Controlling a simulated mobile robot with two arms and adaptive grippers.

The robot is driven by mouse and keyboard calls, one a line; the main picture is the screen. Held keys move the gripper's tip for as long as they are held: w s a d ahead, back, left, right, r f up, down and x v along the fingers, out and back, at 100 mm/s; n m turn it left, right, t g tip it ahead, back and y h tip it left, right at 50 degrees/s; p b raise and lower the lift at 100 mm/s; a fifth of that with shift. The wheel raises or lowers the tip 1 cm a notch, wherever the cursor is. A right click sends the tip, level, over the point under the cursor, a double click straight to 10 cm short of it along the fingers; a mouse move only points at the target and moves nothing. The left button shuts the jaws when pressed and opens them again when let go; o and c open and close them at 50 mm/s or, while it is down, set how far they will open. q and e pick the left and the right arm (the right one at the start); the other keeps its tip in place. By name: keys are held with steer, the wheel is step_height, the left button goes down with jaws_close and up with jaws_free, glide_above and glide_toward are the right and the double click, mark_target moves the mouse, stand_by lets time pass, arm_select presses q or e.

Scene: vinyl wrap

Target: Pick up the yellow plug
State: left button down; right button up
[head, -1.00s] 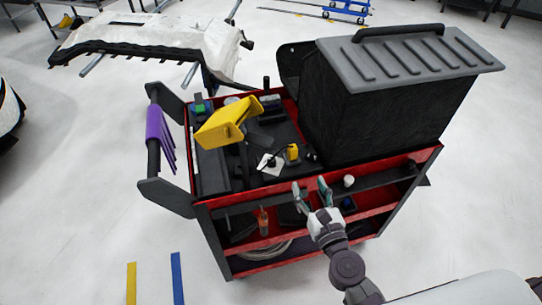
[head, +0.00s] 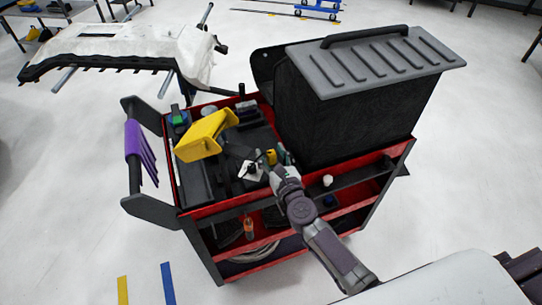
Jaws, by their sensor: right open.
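The yellow plug (head: 270,157) is a small yellow piece in the top tray of the red and black cart (head: 228,207), close to a small white sheet (head: 250,171). My right gripper (head: 277,163) is open and reaches over the tray's front edge to the plug. One greenish finger shows just right of the plug; the other is hard to make out. Whether the fingers touch the plug or stand around it, I cannot tell. My left gripper is not in view.
A large grey-lidded black box (head: 350,110) stands on the cart's right, close to my arm. A bigger yellow holder (head: 203,136) rises left of the plug. Purple strips (head: 140,150) hang at the left.

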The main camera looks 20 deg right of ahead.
mark_target(271, 152)
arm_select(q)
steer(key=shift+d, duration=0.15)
arm_select(e)
steer(key=shift+c, duration=0.3)
steer(key=shift+c, duration=1.3)
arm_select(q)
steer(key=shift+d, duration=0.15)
arm_select(e)
steer(key=c, duration=0.7)
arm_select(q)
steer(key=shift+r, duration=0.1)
arm_select(e)
steer(key=shift+r, duration=0.15)
steer(key=shift+c, duration=0.2)
